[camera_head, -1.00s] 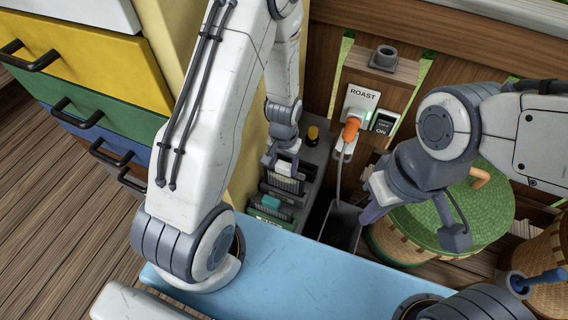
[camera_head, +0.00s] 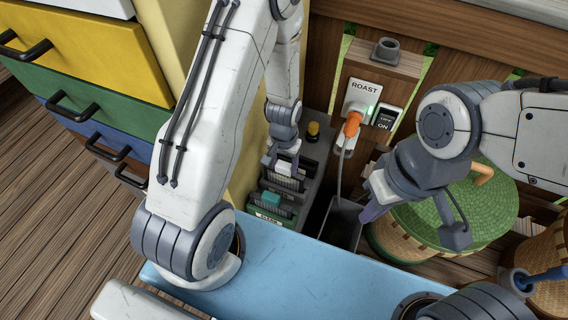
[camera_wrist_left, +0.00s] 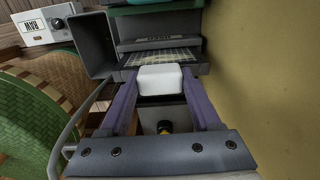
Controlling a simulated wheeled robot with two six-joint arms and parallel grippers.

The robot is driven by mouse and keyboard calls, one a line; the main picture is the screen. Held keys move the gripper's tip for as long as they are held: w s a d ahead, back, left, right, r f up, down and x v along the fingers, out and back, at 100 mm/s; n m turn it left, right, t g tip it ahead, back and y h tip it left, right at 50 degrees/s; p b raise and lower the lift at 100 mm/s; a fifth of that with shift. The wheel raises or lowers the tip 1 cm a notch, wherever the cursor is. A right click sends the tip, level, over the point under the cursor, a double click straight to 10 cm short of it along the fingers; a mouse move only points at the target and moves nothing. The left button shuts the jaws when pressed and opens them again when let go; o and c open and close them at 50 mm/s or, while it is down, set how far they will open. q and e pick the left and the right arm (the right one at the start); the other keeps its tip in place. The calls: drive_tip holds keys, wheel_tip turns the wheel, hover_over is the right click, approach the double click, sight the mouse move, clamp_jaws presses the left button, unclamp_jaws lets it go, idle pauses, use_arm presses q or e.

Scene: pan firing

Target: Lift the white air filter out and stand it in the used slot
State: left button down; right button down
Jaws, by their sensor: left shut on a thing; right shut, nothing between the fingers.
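My left gripper (camera_head: 284,164) is over the grey slotted box (camera_head: 318,165) beside the yellow post. It is shut on the white tab of the air filter (camera_wrist_left: 160,79), which shows between the purple fingers in the left wrist view. A pleated, mesh-like panel (camera_wrist_left: 165,57) lies just beyond the tab; I cannot tell how far the filter stands in its slot. A teal-handled filter (camera_head: 271,199) sits in the slot nearer the blue bench. A label on the box behind it is too small to read. My right gripper (camera_head: 371,207) is shut and empty, right of the box.
An open grey bin (camera_head: 341,222) stands right of the box. A cable runs down from the orange plug (camera_head: 352,124) by the ROAST sign. A yellow knob (camera_head: 313,130) is on the box's far end. A green-lidded basket (camera_head: 480,210) stands right, and the blue bench (camera_head: 290,270) is in front.

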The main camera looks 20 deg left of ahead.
use_arm(q)
drive_tip(key=shift+f+b, duration=0.8)
drive_tip(key=shift+f, duration=0.4)
unclamp_jaws()
wheel_tip(320, 180, up, 11)
drive_tip(key=shift+f+p, duration=0.2)
drive_tip(key=shift+p, duration=0.8)
drive_tip(key=s+d+r+m+p, duration=0.1)
drive_tip(key=s+d+r+p, duration=0.2)
drive_tip(key=r, duration=0.4)
drive_tip(key=s+d+r+m+p, duration=0.25)
drive_tip(key=d+r, duration=0.25)
drive_tip(key=r, duration=0.3)
drive_tip(key=s+d+r+m+p, duration=0.1)
drive_tip(key=s+r+p, duration=0.1)
drive_tip(key=s+r, duration=0.2)
drive_tip(key=s+d+r+m+p, duration=0.1)
drive_tip(key=s+d+r+p, duration=0.1)
drive_tip(key=s+r, duration=0.2)
drive_tip(key=s+d+r+m+h+p, duration=0.1)
drive_tip(key=s+r+p, duration=0.1)
drive_tip(key=s+r, duration=0.2)
drive_tip(key=shift+s+d+r+m, duration=0.15)
drive_tip(key=shift+r, duration=0.35)
drive_tip(key=shift+s+d+r+m, duration=0.1)
drive_tip(key=shift+s+r, duration=0.05)
drive_tip(key=shift+r, duration=0.35)
